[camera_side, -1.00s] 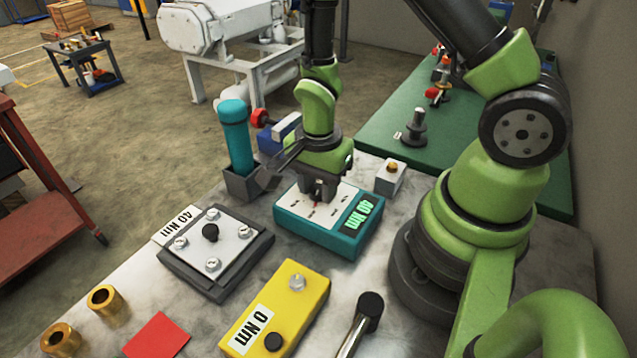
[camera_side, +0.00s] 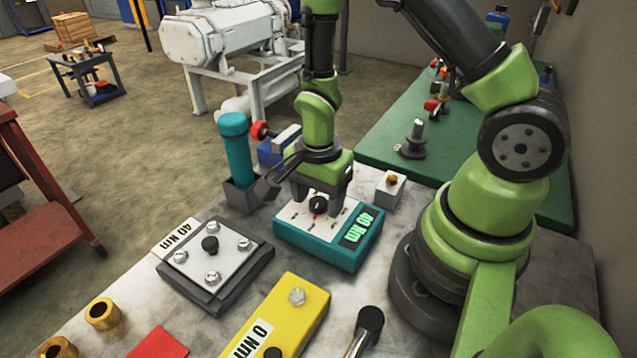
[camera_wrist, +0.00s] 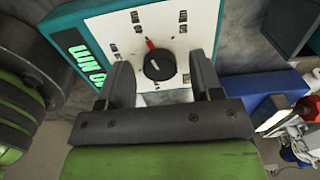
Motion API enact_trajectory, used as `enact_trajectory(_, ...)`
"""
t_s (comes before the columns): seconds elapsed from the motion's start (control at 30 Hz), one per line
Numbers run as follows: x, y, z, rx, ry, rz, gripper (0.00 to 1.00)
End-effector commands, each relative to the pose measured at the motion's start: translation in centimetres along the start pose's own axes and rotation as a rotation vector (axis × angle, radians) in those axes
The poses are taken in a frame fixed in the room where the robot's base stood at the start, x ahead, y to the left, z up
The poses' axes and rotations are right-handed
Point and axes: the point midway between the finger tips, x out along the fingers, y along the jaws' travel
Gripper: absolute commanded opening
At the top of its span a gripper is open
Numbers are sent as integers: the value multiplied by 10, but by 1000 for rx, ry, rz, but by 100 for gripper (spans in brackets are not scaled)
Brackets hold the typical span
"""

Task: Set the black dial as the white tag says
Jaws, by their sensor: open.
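The black dial (camera_side: 318,204) with a red pointer sits on the white face of a teal box (camera_side: 345,253). The box's green display (camera_side: 359,229) reads 40 Nm. The white tag (camera_side: 176,238) reads 40 Nm and lies at the corner of a dark block with a bolted plate. My gripper (camera_side: 318,203) is over the box, its fingers open on either side of the dial. In the wrist view the dial (camera_wrist: 159,65) stands between the two fingertips with gaps beside it, and its red pointer aims up-left at a mark. The marks' labels are too small to read.
A dark block with a bolted plate (camera_side: 238,262) lies left of the teal box. A yellow box (camera_side: 297,318) reading 0 Nm is in front. A teal cylinder (camera_side: 236,160) in a grey holder and a small button box (camera_side: 390,187) flank my gripper.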

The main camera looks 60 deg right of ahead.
Motion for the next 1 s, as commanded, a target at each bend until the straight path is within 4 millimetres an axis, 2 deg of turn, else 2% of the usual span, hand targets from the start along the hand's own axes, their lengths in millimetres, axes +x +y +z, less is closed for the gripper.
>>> enact_trajectory(0.17,-20,-1,0,1,0,-7,59)
enact_trajectory(0.4,-61,-1,0,0,0,-8,59)
enact_trajectory(0.6,-88,-1,0,0,0,-5,59)
enact_trajectory(0.77,-96,0,0,0,0,-1,59)
enact_trajectory(1.0,-97,0,0,0,0,1,59)
